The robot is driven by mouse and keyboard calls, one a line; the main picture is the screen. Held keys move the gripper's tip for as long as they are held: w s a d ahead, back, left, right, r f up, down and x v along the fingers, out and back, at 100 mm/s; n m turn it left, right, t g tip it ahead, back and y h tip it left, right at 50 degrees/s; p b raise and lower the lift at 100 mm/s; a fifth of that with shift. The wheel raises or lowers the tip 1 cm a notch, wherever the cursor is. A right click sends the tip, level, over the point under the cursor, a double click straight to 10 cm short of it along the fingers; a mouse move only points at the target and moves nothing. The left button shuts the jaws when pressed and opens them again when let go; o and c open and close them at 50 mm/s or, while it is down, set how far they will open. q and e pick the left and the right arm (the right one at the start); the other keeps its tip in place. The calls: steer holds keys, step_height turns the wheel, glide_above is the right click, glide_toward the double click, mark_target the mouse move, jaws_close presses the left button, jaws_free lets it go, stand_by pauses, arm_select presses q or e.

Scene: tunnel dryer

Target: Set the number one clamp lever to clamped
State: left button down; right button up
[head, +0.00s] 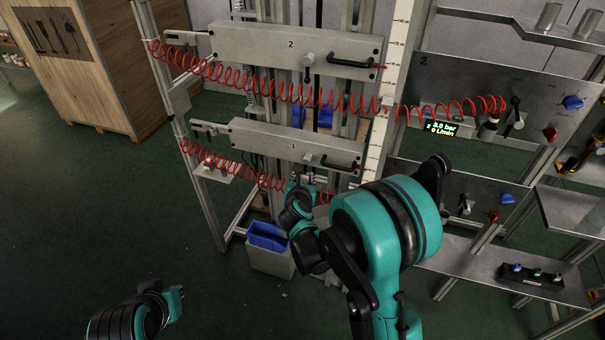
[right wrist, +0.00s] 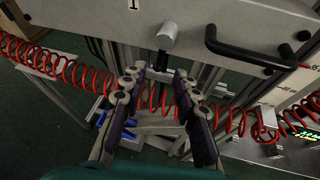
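The plate marked 1 (head: 265,139) is the lower of two grey plates; it also shows in the right wrist view (right wrist: 100,20). Its clamp lever has a grey round hub (head: 308,158) and a dark arm (right wrist: 162,60) that hangs down from the hub in the right wrist view. My right gripper (right wrist: 160,78) is open and empty, its dark fingers apart just below the hub, with the lever's arm in line with the gap. I cannot tell whether they touch. My right wrist partly covers the gripper in the head view.
A red coiled hose (right wrist: 75,72) runs across behind my right fingers. A black handle (right wrist: 255,50) is right of the lever. The plate marked 2 (head: 250,42) is above. A blue bin (head: 268,236) stands below. Valve panels and shelves are at the right; open floor is at the left.

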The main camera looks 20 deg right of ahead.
mark_target(305, 169)
steer(key=b+x, duration=0.1)
steer(key=x, duration=0.5)
steer(key=shift+r, duration=0.1)
jaws_close()
